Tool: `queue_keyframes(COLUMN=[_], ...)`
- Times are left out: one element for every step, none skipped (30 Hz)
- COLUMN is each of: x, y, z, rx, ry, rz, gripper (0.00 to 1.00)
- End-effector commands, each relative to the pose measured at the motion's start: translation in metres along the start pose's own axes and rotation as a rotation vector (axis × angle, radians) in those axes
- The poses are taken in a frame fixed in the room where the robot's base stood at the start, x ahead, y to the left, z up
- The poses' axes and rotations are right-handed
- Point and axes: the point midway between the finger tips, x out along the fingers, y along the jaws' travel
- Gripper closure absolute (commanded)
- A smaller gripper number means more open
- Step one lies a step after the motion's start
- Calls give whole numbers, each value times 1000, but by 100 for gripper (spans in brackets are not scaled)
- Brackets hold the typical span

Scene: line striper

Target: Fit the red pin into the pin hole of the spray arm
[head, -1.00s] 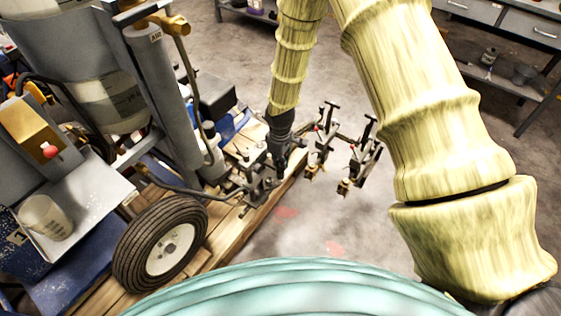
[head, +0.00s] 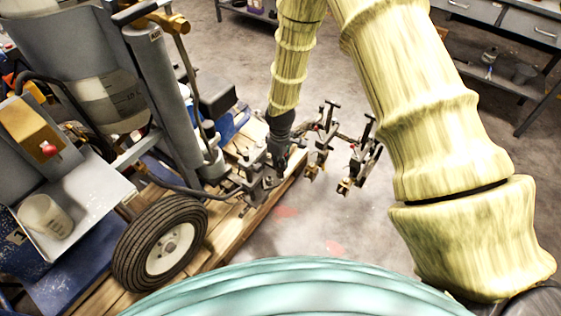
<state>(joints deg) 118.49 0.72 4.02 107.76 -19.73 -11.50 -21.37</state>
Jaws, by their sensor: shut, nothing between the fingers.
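The spray arm (head: 345,137) with its clamps and brass nozzles reaches out to the right from the line striper, over the concrete floor. My gripper (head: 281,160) is at the end of my yellow-sleeved arm, pointing down by the left part of the spray arm. It is dark and small in the head view, and it is shut with nothing seen in it. I cannot tell whether it touches the spray arm. Small red spots show on the spray arm's clamps, but I cannot tell whether one is the red pin. The pin hole cannot be made out.
The line striper's wheel (head: 168,245) stands on a wooden pallet (head: 216,217) at the left. A white cup (head: 45,215) sits on the machine's tray. A grey workbench (head: 505,75) is at the upper right. The floor right of the spray arm is clear.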

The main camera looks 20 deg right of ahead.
Motion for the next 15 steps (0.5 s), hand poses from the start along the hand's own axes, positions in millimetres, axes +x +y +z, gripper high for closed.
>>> queue_keyframes(x=[1,1,2,2,2,3,3,3,4,4,4,5,5,6,6], y=[0,0,0,0,0,0,0,0,0,0,0,0,0,0,0], z=[0,0,0,0,0,0,0,0,0,0,0,0,0,0,0], rx=[0,0,0,0,0,0,0,0,0,0,0,0,0,0,0], ry=[0,0,0,0,0,0,0,0,0,0,0,0,0,0,0], rz=[0,0,0,0,0,0,0,0,0,0,0,0,0,0,0], gripper=[100,100,100,100,100,100,100,100,100,100,100,100,100,100,100])
